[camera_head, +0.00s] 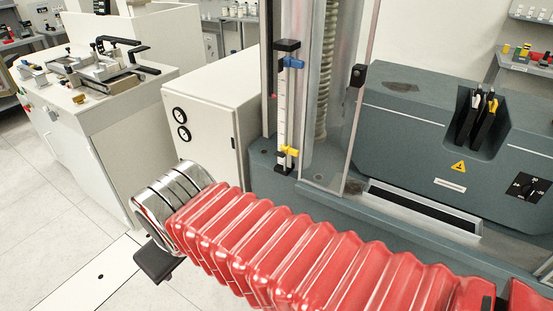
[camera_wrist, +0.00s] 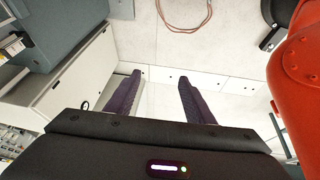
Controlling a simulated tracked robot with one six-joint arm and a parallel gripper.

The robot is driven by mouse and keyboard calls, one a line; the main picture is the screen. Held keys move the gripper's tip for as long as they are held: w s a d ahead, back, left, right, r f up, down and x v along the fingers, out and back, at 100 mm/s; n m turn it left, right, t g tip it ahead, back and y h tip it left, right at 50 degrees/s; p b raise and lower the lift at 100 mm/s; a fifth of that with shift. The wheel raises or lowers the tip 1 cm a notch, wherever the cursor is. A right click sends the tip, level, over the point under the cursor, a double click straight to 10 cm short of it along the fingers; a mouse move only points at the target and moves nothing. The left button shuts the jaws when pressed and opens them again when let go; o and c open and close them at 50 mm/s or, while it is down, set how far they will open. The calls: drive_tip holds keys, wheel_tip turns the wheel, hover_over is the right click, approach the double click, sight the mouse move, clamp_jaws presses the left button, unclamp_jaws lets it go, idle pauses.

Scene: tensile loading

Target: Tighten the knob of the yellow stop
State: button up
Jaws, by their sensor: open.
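The yellow stop (camera_head: 289,151) sits low on an upright scale rod at the left side of the testing machine in the head view. A blue stop (camera_head: 293,62) sits higher on the same rod. The yellow stop's knob is too small to make out clearly. My gripper (camera_wrist: 160,78) is open and empty in the wrist view, its two dark fingers spread apart. The wrist view does not show the yellow stop. In the head view my red-sleeved arm reaches to the lower left, and its end is left of and below the yellow stop, well apart from it.
The clear guard panel (camera_head: 336,110) stands just right of the rod. The machine's grey housing (camera_head: 400,110) fills the right. A white cabinet with gauges (camera_head: 205,130) stands left of the machine. A bench with a clamping device (camera_head: 105,70) is farther left. The tiled floor (camera_head: 50,225) is open.

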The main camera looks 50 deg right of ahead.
drive_tip(key=d+f+n+g+h, duration=0.3)
drive_tip(key=d+f+g+h, duration=0.2)
drive_tip(key=d, duration=0.7)
drive_tip(key=n+t+h, duration=0.2)
drive_tip(key=n+h, duration=1)
drive_tip(key=n, duration=0.4)
approach(281, 154)
drive_tip(key=a, duration=0.6)
drive_tip(key=shift+f, duration=0.25)
drive_tip(key=w+d, duration=0.1)
drive_tip(key=d, duration=1.2)
drive_tip(key=shift+w+d, duration=0.15)
drive_tip(key=shift+d, duration=0.1)
drive_tip(key=shift+c, duration=0.3)
